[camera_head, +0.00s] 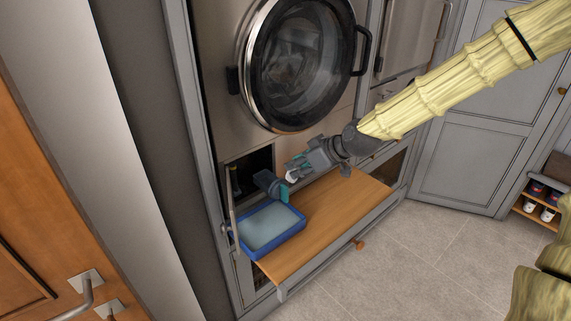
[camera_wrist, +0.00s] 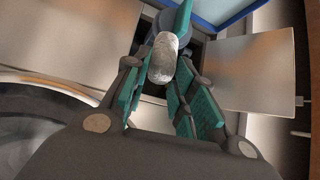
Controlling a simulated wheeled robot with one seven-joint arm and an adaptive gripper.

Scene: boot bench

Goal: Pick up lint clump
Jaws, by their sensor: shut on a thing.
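The lint clump (camera_wrist: 163,58) is a pale grey, rounded lump between the teal-padded fingers of my gripper (camera_wrist: 165,92) in the wrist view. In the head view the lint clump (camera_head: 292,176) shows as a small white spot at the fingertips. My gripper (camera_head: 294,170) is shut on it, in front of the open dark recess below the round machine door. The fingers partly hide the clump in the head view.
A blue-rimmed tray (camera_head: 291,235) sits on the left of the pulled-out wooden shelf (camera_head: 335,206). A dark blue-grey part with a teal piece (camera_head: 268,183) stands just behind the tray. An open flap (camera_head: 233,210) is at left. The shelf's right side is clear.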

